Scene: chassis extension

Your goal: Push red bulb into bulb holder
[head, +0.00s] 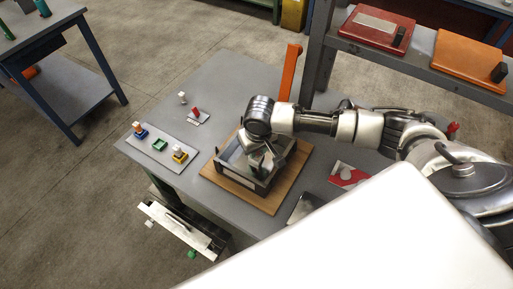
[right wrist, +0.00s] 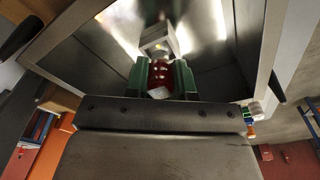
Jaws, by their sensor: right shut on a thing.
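The red bulb (right wrist: 160,74) is between the green fingertips of my right gripper (right wrist: 161,80) in the right wrist view. It is red with pale spots, and the fingers are shut on it. Just beyond it is a pale block with a round top (right wrist: 159,43), perhaps the bulb holder; I cannot tell whether they touch. In the head view my right gripper (head: 264,163) reaches down into a dark-walled, metal-lined box (head: 258,188). The arm hides the bulb and much of the box inside there. My left gripper is not in view.
The box stands on a wooden board (head: 230,192) on a grey table (head: 222,92). A plate (head: 148,152) at left carries blue, green and yellow holders. A small red piece (head: 196,112) lies behind. A red-and-white card (head: 347,175) lies right; an orange post (head: 289,72) rises behind.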

